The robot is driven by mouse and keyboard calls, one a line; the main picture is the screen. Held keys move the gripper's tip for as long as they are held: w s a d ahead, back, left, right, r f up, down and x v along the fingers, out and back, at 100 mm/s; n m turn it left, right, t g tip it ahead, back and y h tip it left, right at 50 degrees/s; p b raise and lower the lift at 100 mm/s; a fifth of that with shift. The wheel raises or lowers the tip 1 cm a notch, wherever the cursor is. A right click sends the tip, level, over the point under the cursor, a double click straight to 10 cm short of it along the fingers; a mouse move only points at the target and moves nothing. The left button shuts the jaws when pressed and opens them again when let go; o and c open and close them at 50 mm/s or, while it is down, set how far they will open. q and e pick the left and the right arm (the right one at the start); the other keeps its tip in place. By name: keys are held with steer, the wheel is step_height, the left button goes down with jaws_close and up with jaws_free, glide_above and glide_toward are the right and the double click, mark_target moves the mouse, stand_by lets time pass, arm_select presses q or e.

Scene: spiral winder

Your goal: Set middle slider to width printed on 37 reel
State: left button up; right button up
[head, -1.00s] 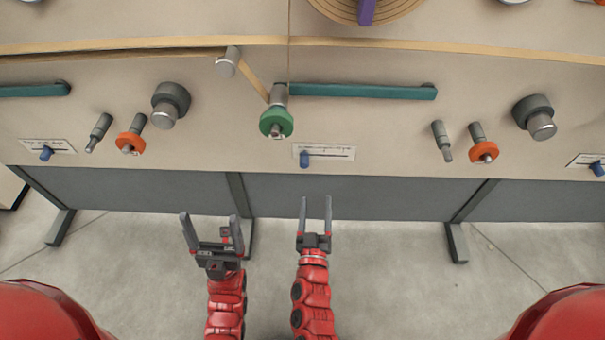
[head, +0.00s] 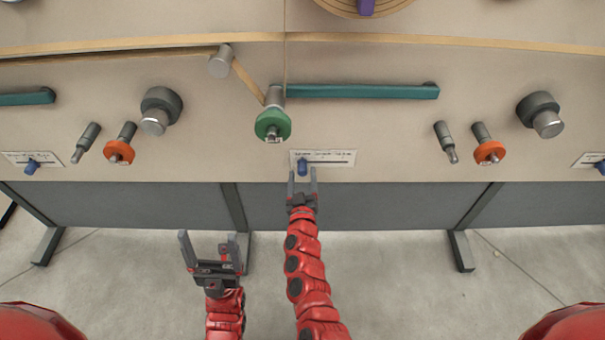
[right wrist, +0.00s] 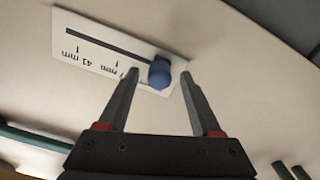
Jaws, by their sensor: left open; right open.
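The middle slider's blue knob (head: 302,167) sits near the left end of its slot on a white scale plate (head: 335,157). My right gripper (head: 302,175) is open, its fingertips just below and around the knob in the head view. In the right wrist view the knob (right wrist: 161,72) lies between the open fingertips, and I cannot tell whether they touch it. The scale (right wrist: 90,45) shows a "41 mm" mark and another mark partly hidden by a finger. My left gripper (head: 208,240) is open and empty, below the panel edge. No number 37 is readable on any reel.
A green roller (head: 272,124) stands above the middle slider, with tape running over a grey post (head: 222,60). Orange knobs (head: 119,151) and (head: 489,151) flank it. A teal bar (head: 360,91) lies to the right.

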steer(key=shift+w, duration=1)
jaws_close()
stand_by(0.8)
